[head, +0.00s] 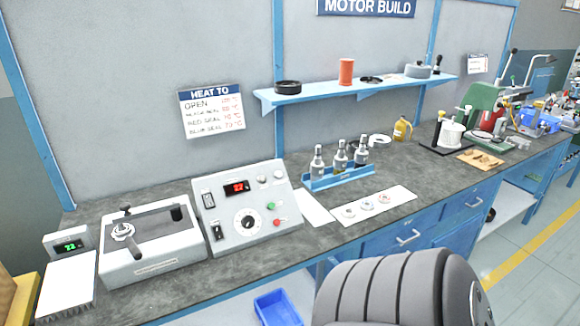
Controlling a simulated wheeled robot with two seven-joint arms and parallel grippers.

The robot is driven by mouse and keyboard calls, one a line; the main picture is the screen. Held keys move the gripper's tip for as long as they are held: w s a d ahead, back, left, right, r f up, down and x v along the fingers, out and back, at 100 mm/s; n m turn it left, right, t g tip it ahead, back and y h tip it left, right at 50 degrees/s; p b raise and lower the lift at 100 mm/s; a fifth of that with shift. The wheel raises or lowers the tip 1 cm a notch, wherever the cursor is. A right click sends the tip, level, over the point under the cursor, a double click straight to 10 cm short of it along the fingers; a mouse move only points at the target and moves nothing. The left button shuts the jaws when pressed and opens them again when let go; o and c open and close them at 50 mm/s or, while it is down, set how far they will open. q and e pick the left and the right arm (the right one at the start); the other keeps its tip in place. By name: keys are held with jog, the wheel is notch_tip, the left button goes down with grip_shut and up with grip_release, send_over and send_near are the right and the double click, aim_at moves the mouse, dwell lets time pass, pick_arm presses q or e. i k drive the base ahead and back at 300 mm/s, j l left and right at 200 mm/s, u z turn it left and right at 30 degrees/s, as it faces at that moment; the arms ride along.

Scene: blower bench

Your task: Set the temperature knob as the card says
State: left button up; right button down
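The temperature knob (247,222) is a round black dial with a pale centre on the sloped face of a light grey control box (243,205). A red display (237,187) above it seems to read 22. The card (211,110), headed "HEAT TO", hangs on the wall behind. It has several lines, among them "OPEN", "RED SEAL" and "BLUE SEAL", with temperatures in red and dark print too small to read surely. Nothing touches the knob. Neither of my grippers is in view.
Left of the box stands a white heater unit (152,250) with a metal rod, and a small green-digit display (70,246). A blue rack (337,178) of bottles and a white strip (374,205) with rings are on the right.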

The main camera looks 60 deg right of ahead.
aim_at(248, 222)
jog(key=z, duration=1.65)
